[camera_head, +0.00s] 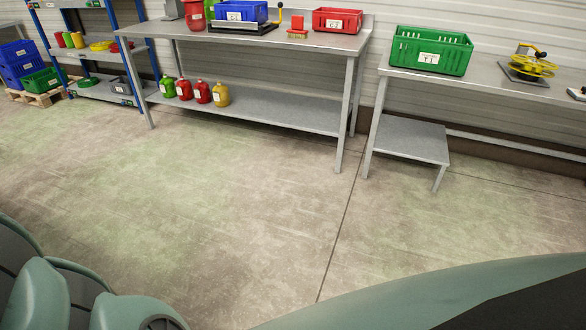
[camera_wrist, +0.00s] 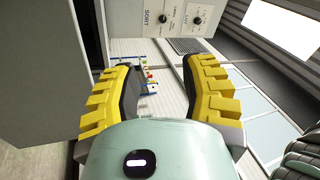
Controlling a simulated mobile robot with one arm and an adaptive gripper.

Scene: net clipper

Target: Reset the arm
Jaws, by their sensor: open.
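My gripper (camera_wrist: 163,85) shows in the wrist view with its two yellow and black fingers spread wide apart. It is open, and nothing is between the fingers. In the head view, parts of my own green body and arm cover the lower left and lower right, and the gripper is not visible there.
A metal workbench (camera_head: 260,36) holds a blue crate (camera_head: 240,12) and a red crate (camera_head: 337,21). A second bench (camera_head: 490,82) holds a green crate (camera_head: 430,50) and a yellow reel (camera_head: 532,65). A grey cabinet (camera_wrist: 45,75) stands left in the wrist view. The floor between is clear.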

